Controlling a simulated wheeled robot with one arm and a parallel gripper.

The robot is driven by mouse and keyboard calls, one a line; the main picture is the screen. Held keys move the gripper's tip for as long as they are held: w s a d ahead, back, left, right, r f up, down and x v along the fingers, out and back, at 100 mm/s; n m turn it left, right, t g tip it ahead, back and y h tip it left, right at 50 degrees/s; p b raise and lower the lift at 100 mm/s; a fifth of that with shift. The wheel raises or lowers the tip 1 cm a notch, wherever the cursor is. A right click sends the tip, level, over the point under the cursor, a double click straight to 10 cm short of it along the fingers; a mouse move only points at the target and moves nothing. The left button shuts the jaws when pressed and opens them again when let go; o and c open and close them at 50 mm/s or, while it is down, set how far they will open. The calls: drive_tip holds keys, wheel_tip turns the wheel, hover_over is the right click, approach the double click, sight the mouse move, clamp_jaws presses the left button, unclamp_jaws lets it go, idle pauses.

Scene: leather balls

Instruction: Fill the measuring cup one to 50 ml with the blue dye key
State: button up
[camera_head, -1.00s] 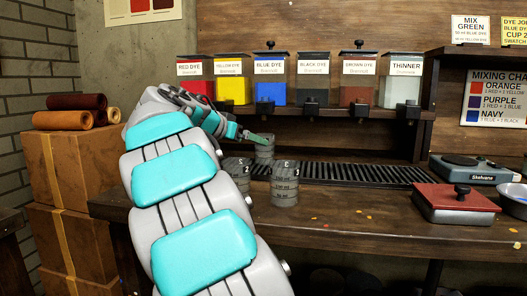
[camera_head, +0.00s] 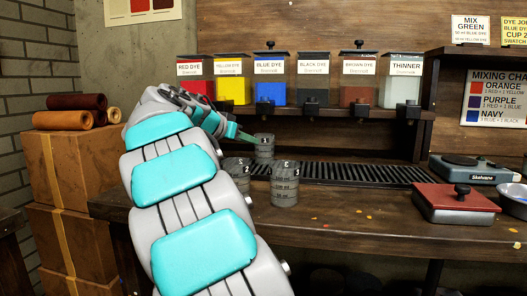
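Two more grey cups stand nearer: one (camera_head: 238,172) beside my arm, and one (camera_head: 285,185) in front that seems marked 3. My gripper (camera_head: 243,136) is just left of the back cup's rim, its green finger pointing at it. Whether they touch, and the gap between fingers, I cannot tell. The cup's inside is hidden.
Red, yellow, black, brown and thinner dispensers share the shelf (camera_head: 380,110) with the blue one. A black grate (camera_head: 350,173) runs along the counter. A red-lidded box (camera_head: 455,203) and a scale (camera_head: 472,169) are at right.

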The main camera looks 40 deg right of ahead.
clamp_jaws()
idle(0.8)
